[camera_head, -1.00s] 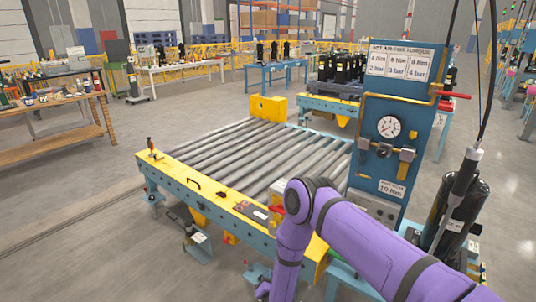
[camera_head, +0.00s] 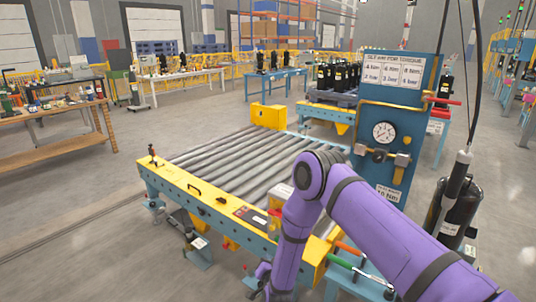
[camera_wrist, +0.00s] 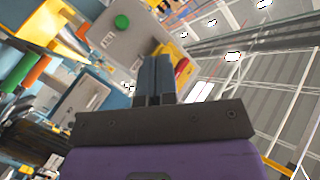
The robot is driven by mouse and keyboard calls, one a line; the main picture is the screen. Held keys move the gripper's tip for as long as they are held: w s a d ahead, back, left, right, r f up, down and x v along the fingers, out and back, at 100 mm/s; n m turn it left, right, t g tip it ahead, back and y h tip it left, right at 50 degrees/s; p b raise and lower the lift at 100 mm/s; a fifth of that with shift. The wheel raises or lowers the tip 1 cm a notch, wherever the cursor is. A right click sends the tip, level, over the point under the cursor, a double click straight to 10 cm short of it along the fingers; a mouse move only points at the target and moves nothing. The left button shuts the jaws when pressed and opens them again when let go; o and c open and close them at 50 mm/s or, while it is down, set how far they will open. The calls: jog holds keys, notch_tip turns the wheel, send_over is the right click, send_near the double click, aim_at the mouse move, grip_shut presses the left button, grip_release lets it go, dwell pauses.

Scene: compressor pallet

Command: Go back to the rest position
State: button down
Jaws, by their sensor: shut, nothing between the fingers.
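My purple arm reaches in from the lower right in the head view and bends down in front of the roller conveyor (camera_head: 235,160). The fingers of my gripper are out of sight in the head view. In the wrist view my gripper (camera_wrist: 155,62) shows its two dark fingers side by side and closed together, with nothing between them. Beyond the fingers is a grey box (camera_wrist: 138,38) with a green button (camera_wrist: 122,21).
A blue gauge panel (camera_head: 390,120) stands right of the conveyor. A black cylinder (camera_head: 456,210) stands at the far right. Green- and orange-handled tools (camera_head: 342,262) lie on a blue surface beside my arm. Open floor (camera_head: 75,210) lies to the left.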

jog(key=w+d+r+n+g, duration=0.1)
jog(key=w+d+r, duration=0.15)
jog(key=r, duration=0.85)
jog(key=w+d+r+n+g, duration=0.1)
jog(key=d+r, duration=0.2)
jog(key=r, duration=0.7)
jog(key=w+d+r+n+g, duration=0.1)
jog(key=d+r, duration=0.1)
jog(key=r, duration=0.9)
jog(key=s+d+r+n+g+h, duration=0.1)
jog(key=s+d+r+g, duration=0.1)
jog(key=s+d+r, duration=0.7)
jog(key=s+d+r+n+g, duration=0.1)
jog(key=s+d+r+g, duration=0.1)
jog(key=s+d+r, duration=0.65)
jog(key=s+d+r+g, duration=0.1)
jog(key=s+d+r, duration=0.1)
jog(key=s, duration=1)
jog(key=s+d+r+g+h, duration=0.1)
jog(key=s+d+r+g, duration=0.1)
jog(key=s, duration=1.1)
jog(key=shift+d+r+h, duration=0.3)
jog(key=shift+d+r, duration=0.25)
jog(key=shift+d, duration=0.3)
